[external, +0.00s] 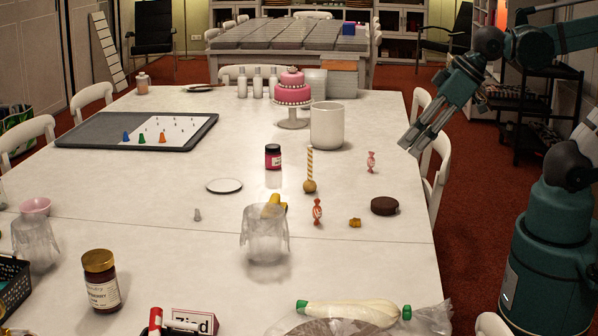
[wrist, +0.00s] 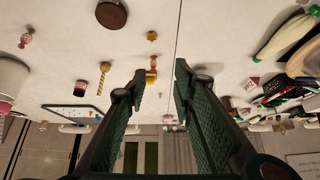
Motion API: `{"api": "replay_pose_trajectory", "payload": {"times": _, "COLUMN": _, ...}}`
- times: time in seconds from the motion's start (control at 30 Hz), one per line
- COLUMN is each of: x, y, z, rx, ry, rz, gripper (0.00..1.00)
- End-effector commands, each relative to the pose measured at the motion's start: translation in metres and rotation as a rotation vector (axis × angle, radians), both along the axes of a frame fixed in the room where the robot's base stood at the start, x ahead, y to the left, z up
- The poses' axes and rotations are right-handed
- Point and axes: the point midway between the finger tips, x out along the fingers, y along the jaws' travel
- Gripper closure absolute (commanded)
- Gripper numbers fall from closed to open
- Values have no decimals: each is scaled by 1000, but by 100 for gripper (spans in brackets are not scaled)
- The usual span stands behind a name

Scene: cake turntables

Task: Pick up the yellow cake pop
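The yellow cake pop (external: 310,186) is a golden ball on the table with a pale striped stick pointing up. It shows left of my fingers in the wrist view (wrist: 104,67). My gripper (external: 411,146) is in the air near the table's right edge, right of the cake pop and apart from it. Its two fingers stand wide apart in the wrist view (wrist: 159,72), with nothing held between them.
A white pot (external: 327,126) stands behind.

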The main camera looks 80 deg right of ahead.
Motion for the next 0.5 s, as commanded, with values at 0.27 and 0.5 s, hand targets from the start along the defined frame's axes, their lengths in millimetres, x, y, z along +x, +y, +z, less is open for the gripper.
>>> {"api": "replay_pose_trajectory", "payload": {"times": 0.27, "x": 26, "y": -12, "z": 15, "rx": 48, "ry": 47, "rz": -97, "gripper": 74}}
{"api": "replay_pose_trajectory", "payload": {"times": 0.5, "x": 53, "y": -25, "z": 25, "rx": 96, "ry": 94, "rz": -202, "gripper": 74}}
